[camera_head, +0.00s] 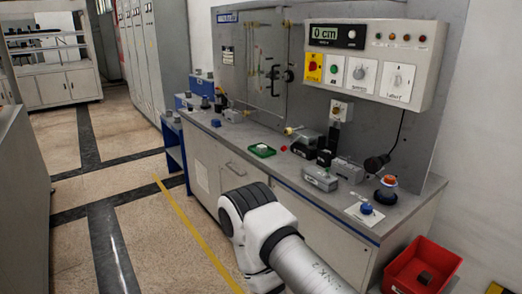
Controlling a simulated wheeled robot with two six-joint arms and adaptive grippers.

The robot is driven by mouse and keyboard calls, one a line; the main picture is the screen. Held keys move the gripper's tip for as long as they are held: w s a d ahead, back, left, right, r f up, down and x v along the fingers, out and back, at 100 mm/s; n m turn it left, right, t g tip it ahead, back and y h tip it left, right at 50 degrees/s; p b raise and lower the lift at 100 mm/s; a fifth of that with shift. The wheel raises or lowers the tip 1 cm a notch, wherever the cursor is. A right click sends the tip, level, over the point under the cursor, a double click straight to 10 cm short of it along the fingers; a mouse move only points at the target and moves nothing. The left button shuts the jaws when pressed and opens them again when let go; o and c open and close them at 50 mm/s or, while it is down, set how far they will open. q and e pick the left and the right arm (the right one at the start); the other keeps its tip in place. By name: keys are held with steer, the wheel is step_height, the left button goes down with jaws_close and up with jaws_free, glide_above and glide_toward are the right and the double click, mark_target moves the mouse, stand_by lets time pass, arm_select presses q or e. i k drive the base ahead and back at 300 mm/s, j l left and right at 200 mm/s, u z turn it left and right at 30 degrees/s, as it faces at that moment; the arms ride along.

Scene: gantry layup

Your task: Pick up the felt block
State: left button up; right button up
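A small dark block (425,278) lies in the red bin (398,284) at the lower right. A small pale piece (262,147) sits in the green tray on the bench. I cannot tell for sure which small thing is the felt block. One of my arms, white with dark joints, comes up from the bottom middle in front of the bench. Its fingers do not show. My other gripper is out of the picture too.
The grey bench (232,133) carries a green tray (263,150), grey metal blocks (320,179), a blue knob on a white plate (366,208) and a red-topped button (389,181). A control panel (368,50) hangs above it. Open floor (150,225) lies to the left.

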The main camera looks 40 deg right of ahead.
mark_target(262, 148)
steer(key=i+z, duration=0.15)
steer(key=z, duration=0.35)
steer(key=i+z, duration=0.2)
steer(key=z, duration=0.25)
steer(key=i+z, duration=0.15)
steer(key=z, duration=0.35)
steer(key=i+j+z, duration=0.1)
steer(key=z, duration=0.35)
steer(key=i+j+z, duration=0.15)
steer(key=z, duration=0.35)
